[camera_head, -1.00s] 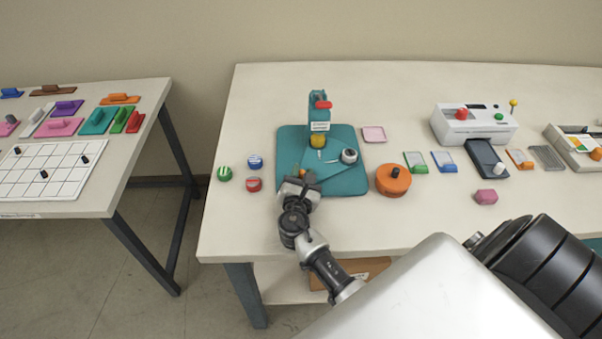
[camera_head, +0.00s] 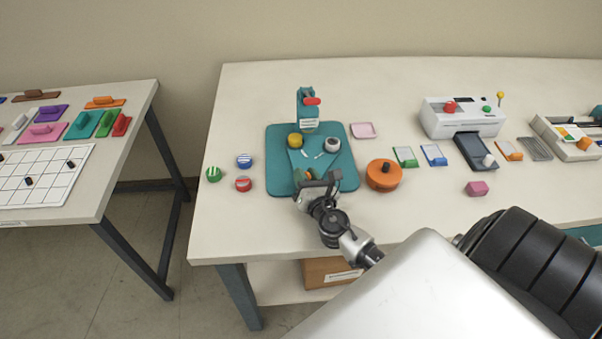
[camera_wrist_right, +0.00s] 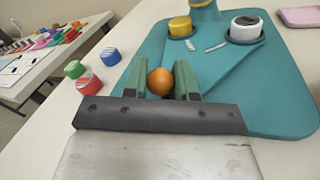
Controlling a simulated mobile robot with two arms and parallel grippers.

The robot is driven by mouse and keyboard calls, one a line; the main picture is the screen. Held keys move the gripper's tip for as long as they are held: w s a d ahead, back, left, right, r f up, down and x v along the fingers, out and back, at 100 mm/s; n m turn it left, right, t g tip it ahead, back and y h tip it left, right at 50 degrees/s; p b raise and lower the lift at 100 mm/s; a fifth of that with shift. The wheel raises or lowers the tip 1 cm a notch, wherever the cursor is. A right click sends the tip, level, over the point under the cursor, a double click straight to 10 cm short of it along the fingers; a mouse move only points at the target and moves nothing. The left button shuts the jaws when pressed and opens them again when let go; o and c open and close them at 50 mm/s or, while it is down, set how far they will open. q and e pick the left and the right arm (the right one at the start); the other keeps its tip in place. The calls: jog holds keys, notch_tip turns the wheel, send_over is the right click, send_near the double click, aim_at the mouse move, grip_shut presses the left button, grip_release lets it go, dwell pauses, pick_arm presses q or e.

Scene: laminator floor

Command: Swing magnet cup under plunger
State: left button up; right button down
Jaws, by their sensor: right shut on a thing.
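The teal button press (camera_head: 307,97) has a red handle (camera_head: 312,101) and stands on a teal base (camera_head: 277,165). On its swing plate (camera_head: 308,160), a yellow cup (camera_head: 295,140) sits left of the plunger column and a white cup with a dark centre (camera_head: 332,145) sits to its right. Both cups show in the wrist view, yellow (camera_wrist_right: 180,27) and white (camera_wrist_right: 245,30). My right gripper (camera_head: 316,181) is at the plate's near end, shut on an orange ball knob (camera_wrist_right: 160,82). The plunger's underside is hidden. My left gripper is not in view.
Green (camera_head: 213,174), blue (camera_head: 244,161) and red (camera_head: 243,184) round buttons lie left of the base. An orange round tool (camera_head: 384,175) stands close on the right, with a pink tray (camera_head: 364,130) behind it. A white laminator (camera_head: 462,118) is farther right.

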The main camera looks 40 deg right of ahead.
jog(key=shift+s+d+f+n+t+y+b, duration=0.15)
jog(key=shift+s+d+n+y+b, duration=0.25)
jog(key=shift+y+b, duration=0.3)
jog(key=shift+s+d+r+n+t+y+b, duration=0.15)
jog(key=shift+n+y+b, duration=0.35)
jog(key=shift+y, duration=0.3)
jog(key=c, duration=0.9)
grip_release()
jog(key=shift+d, duration=0.1)
jog(key=shift+c, duration=0.2)
jog(key=s+b, duration=0.1)
jog(key=s, duration=0.2)
jog(key=s+b, duration=0.1)
jog(key=s, duration=0.2)
jog(key=s+b, duration=0.1)
jog(key=s, duration=0.3)
jog(key=shift+a+f, duration=0.2)
jog(key=shift+a, duration=0.15)
jog(key=shift+s+r+b, duration=0.2)
jog(key=shift+s+b, duration=0.15)
jog(key=shift+s, duration=0.1)
